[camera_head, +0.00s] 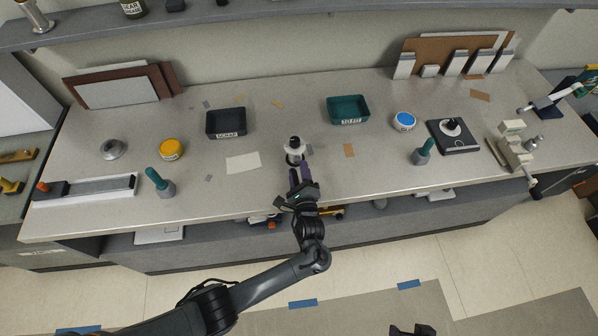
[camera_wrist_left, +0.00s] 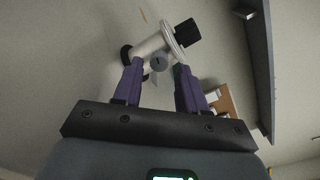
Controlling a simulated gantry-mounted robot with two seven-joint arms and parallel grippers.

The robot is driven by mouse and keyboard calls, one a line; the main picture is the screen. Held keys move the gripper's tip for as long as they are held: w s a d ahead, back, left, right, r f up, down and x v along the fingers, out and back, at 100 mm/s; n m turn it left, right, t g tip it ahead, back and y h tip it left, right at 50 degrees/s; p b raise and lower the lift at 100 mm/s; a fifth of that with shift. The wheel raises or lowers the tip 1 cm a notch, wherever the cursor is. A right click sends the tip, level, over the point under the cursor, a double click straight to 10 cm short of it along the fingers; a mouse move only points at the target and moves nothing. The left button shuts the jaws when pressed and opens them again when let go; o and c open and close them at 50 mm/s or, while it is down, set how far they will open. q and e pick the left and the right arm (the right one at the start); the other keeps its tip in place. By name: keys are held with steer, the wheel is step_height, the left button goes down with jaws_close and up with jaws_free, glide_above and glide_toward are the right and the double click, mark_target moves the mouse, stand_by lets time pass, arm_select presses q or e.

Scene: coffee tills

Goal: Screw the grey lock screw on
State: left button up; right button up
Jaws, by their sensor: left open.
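A small white device (camera_head: 294,146) with a dark top stands at the middle of the worktop. In the left wrist view its white barrel (camera_wrist_left: 152,46) has a flange and a black end. A round grey lock screw (camera_wrist_left: 159,63) with a dark mark on its face shows at the side of the barrel; I cannot tell how deep it sits. My left gripper (camera_head: 303,176) is open just in front of the device, with its purple fingers pointing at it. In the left wrist view the screw shows between and beyond the fingertips (camera_wrist_left: 157,72), with nothing gripped.
A dark tray (camera_head: 226,133) and a teal tray (camera_head: 365,119) stand behind, left and right of the device. Teal-handled tools (camera_head: 162,184) (camera_head: 423,152), a yellow-lidded tin (camera_head: 171,150) and a black scale-like plate (camera_head: 470,145) stand around. A pale card (camera_head: 243,162) lies flat on the left.

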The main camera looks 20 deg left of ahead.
arm_select(q)
steer(key=shift+p, duration=0.3)
steer(key=shift+w+a, duration=0.1)
steer(key=shift+a, duration=0.05)
steer(key=shift+b+x, duration=0.45)
steer(key=shift+x, duration=0.6)
steer(key=shift+c, duration=0.3)
